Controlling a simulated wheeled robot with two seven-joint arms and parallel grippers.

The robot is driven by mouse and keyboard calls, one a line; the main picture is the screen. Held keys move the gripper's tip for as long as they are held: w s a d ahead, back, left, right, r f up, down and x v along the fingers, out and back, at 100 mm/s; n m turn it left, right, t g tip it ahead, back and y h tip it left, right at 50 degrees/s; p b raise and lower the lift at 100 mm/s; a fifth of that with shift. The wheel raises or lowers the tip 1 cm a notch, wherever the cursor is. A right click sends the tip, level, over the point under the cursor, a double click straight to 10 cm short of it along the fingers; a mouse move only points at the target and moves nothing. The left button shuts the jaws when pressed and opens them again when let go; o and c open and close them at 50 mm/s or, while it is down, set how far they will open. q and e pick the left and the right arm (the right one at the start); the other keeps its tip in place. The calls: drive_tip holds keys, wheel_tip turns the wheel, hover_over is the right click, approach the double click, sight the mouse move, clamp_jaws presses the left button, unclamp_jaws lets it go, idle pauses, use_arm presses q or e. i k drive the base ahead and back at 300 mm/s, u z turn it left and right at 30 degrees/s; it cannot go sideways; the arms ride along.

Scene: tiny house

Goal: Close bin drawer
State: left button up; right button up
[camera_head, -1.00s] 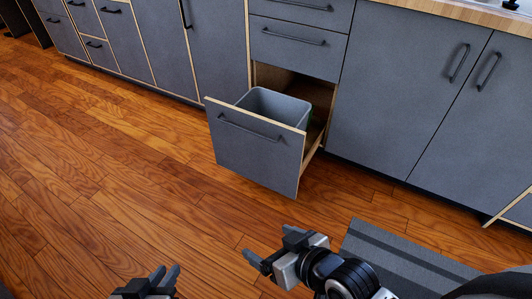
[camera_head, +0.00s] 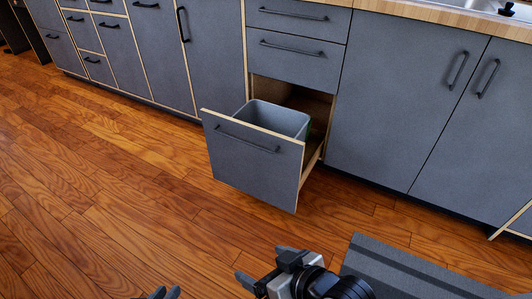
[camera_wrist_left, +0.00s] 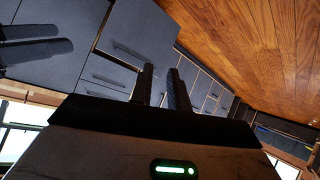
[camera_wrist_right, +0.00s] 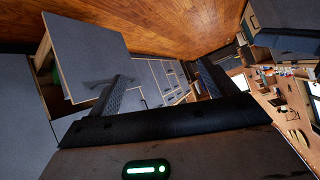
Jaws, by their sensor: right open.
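The bin drawer (camera_head: 250,165) is pulled out from the grey cabinets in the head view. It has a grey front, a wooden top edge and a long black handle (camera_head: 247,138). A grey bin (camera_head: 278,117) sits inside it. In the right wrist view the pulled-out drawer front (camera_wrist_right: 85,45) is at the upper left. My right gripper (camera_head: 262,266) is open and empty, low in front of the drawer and apart from it. My left gripper (camera_head: 166,294) is at the bottom edge, further left. Its fingers (camera_wrist_left: 160,88) stand a narrow gap apart, with nothing between them.
Closed drawers (camera_head: 295,60) sit above the bin opening. Closed cabinet doors (camera_head: 405,100) stand to its right under a wooden counter (camera_head: 430,13). A dark grey striped mat (camera_head: 400,270) lies at lower right. The wooden floor (camera_head: 110,200) left of the drawer is clear.

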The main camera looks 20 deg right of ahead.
sight(272, 167)
drive_tip(key=z, duration=0.1)
drive_tip(key=k, duration=0.25)
drive_tip(key=z, duration=0.85)
drive_tip(key=i, duration=1)
